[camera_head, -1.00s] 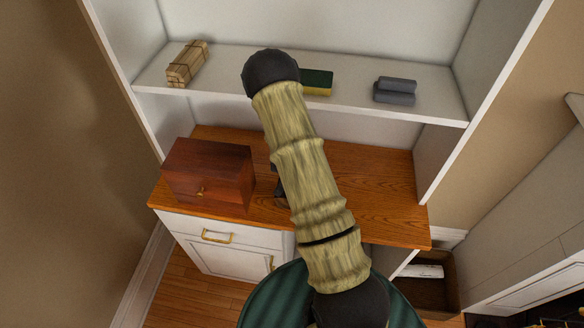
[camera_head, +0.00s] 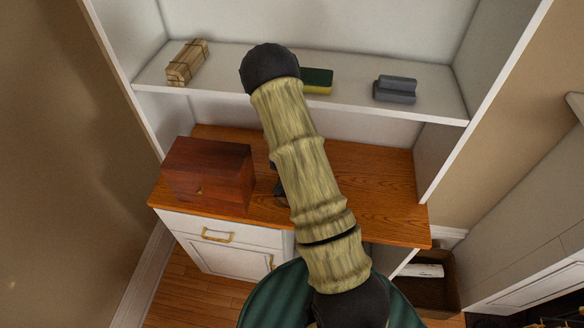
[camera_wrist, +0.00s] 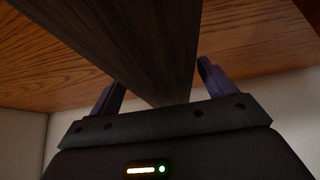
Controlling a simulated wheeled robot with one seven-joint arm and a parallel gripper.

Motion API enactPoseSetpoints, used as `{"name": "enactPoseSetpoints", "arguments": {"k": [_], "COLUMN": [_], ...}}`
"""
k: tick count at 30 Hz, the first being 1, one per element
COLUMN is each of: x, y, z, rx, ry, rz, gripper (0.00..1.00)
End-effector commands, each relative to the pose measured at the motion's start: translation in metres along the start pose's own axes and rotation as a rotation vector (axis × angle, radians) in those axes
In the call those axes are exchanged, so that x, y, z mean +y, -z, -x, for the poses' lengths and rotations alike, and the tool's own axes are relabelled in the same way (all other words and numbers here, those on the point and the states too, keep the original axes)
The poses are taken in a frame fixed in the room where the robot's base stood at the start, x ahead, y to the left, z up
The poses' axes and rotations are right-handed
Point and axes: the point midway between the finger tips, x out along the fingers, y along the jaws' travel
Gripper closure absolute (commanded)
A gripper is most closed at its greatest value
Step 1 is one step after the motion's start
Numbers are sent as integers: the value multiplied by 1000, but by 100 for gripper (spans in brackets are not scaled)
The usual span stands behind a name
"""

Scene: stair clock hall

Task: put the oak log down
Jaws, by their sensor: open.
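The oak log (camera_wrist: 150,45) is a dark brown, straight-sided piece with visible grain. In the wrist view it runs from the top edge down between the two fingers of my gripper (camera_wrist: 160,76). The fingers are open, one on each side of it; whether either touches it I cannot tell. Orange-brown wood of the cabinet top (camera_wrist: 265,45) shows around the log. In the head view my arm hides the log, and only a dark bit of my gripper (camera_head: 281,192) shows beside the arm, over the wooden cabinet top (camera_head: 375,195).
A reddish wooden box (camera_head: 208,172) stands on the left of the cabinet top. The white shelf (camera_head: 235,78) above holds a tied bundle (camera_head: 187,63), a green-yellow sponge (camera_head: 317,82) and grey rolls (camera_head: 396,90). The cabinet top right of my arm is clear.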

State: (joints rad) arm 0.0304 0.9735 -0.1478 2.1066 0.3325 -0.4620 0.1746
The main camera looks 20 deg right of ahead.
Motion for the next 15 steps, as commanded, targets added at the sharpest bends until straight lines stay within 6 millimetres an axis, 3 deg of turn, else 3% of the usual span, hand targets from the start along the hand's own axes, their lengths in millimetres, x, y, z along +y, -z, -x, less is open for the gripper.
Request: {"name": "enactPoseSetpoints", "arguments": {"k": [15], "x": [-1], "y": [-1], "z": [80], "rx": [2], "ry": [3], "rz": [1], "gripper": [17]}}
